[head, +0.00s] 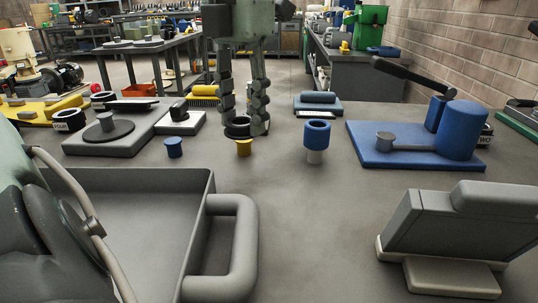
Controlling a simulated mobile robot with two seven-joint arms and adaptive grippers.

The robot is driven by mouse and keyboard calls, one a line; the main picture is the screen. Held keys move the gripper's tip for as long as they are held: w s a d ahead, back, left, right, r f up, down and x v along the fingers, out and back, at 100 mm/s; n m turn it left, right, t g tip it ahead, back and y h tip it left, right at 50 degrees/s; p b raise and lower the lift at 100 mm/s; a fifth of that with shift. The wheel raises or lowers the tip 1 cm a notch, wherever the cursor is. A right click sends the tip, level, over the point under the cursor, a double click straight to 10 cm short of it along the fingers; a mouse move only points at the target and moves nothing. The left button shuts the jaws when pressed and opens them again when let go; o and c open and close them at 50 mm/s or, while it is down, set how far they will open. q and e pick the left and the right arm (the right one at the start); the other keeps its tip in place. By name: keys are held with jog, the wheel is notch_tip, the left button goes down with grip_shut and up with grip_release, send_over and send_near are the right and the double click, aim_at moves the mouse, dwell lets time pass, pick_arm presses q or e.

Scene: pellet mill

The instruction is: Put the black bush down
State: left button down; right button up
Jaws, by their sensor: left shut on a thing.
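My left gripper (244,125) reaches down from the top of the head view with its fingers pointing down. It is shut on the black bush (237,129), a short dark ring between the fingertips. My right gripper is not in view.
A blue post (174,148) stands to the left, and a blue bush (317,134) sits on a pale post to the right. A blue lever press (458,130) is further right. A grey tray (120,190) and a grey device (460,225) stand in front. Bare tabletop lies between them.

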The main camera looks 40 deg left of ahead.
pick_arm(q)
send_over(269, 177)
notch_tip(269, 177, down, 3)
jog(key=shift+r, duration=0.1)
jog(key=shift+f, duration=1.95)
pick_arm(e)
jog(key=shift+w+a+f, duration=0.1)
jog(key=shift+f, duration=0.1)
pick_arm(q)
jog(key=shift+f, duration=0.1)
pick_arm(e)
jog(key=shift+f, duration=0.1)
pick_arm(q)
jog(key=c, duration=0.9)
grip_release()
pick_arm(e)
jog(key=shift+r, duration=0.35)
